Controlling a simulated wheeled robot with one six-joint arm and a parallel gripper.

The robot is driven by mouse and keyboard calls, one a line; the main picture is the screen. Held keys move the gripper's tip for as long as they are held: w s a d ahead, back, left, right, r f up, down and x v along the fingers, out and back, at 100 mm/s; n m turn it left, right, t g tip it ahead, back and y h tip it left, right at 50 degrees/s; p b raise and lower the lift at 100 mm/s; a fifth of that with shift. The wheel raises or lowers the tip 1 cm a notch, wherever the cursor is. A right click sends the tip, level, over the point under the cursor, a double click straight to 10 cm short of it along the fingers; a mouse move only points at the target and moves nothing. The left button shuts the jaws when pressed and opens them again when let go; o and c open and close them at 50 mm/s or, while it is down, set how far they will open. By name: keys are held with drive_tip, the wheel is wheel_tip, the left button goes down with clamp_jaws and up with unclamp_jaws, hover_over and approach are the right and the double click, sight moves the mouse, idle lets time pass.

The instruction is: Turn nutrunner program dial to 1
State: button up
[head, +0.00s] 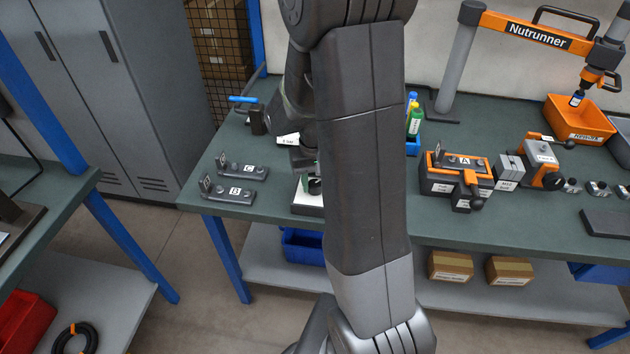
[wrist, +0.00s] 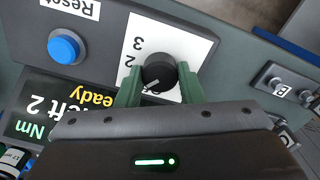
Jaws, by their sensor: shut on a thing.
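The program dial (wrist: 160,72) is a round black knob with a white pointer mark, on a white label plate (wrist: 134,28). The digits 2 and 3 show beside it; I cannot see a 1, and my gripper covers part of the plate. The pointer mark is turned toward the lower left of the wrist view, near my left finger. My gripper (wrist: 160,84) has its green fingers on both sides of the dial, shut on it. In the head view my own arm hides most of the dial's unit.
A blue Reset button (wrist: 64,47) and a lit display (wrist: 45,112) sit left of the dial. Fixtures B (head: 228,194) and C (head: 242,170) stand left on the bench, fixture A (head: 458,178) right. The orange nutrunner arm (head: 525,30) stands at the back right.

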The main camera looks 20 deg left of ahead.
sight(315, 183)
idle(0.4)
drive_tip(key=o, duration=1)
wheel_tip(315, 183, up, 14)
drive_tip(key=shift+f, duration=0.1)
wheel_tip(315, 183, down, 14)
drive_tip(key=shift+r, duration=0.1)
idle(0.6)
